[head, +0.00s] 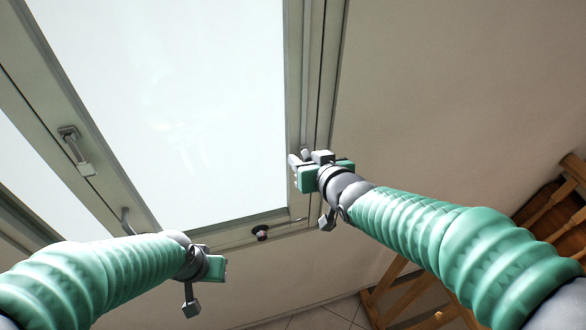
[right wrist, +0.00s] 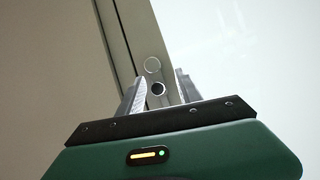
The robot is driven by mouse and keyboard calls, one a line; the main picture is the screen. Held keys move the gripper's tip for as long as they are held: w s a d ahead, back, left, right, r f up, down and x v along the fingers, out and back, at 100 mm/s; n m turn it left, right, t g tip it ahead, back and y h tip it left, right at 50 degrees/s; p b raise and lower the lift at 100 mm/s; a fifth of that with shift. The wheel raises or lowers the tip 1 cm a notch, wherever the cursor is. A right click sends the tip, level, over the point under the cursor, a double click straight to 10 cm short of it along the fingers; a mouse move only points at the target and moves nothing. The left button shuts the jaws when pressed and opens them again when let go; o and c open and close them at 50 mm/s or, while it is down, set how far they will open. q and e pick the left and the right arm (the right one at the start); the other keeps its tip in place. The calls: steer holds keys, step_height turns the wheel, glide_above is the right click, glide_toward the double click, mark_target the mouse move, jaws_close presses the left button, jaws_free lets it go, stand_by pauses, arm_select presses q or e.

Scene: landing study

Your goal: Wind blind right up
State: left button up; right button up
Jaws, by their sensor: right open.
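A bright white pane (head: 185,100) fills the window; I cannot make out separate blind fabric. My right gripper (head: 297,162) is at the window's right frame (head: 323,80), beside a small round grey knob (head: 305,152). In the right wrist view its fingers (right wrist: 160,92) are open. A pale round knob (right wrist: 152,65) and a dark round end (right wrist: 158,89) show on the frame between them. I cannot tell whether the fingers touch either. My left gripper (head: 214,268) is low, below the window; its fingers are hidden.
A dark red knob (head: 261,232) sits on the lower frame. A handle (head: 75,150) is on the left frame, and a second one (head: 127,221) is lower down. Wooden furniture (head: 410,295) stands at the lower right. The wall (head: 450,90) right of the window is bare.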

steer(key=s+d+p, duration=0.1)
steer(key=s+d, duration=0.1)
steer(key=s, duration=0.4)
steer(key=shift+w+d, duration=0.1)
stand_by(0.4)
steer(key=s+d+f+m+g+h+b, duration=0.1)
steer(key=s+d+f+g+b, duration=0.2)
steer(key=f, duration=0.8)
steer(key=s+d+f+m+g+h+b, duration=0.1)
steer(key=s+d+f+g+h+b, duration=0.1)
steer(key=s+d+f+b, duration=0.5)
steer(key=s+d+f+g+h+b, duration=0.1)
steer(key=s+d+f+g+b, duration=0.2)
steer(key=f, duration=1.3)
steer(key=s+d+b, duration=0.2)
steer(key=d+b, duration=0.1)
steer(key=b, duration=0.2)
steer(key=shift+s+f+m+g+h+b, duration=0.15)
steer(key=shift+f+m+g+h+b, duration=0.15)
steer(key=shift+f+m+g+b, duration=0.1)
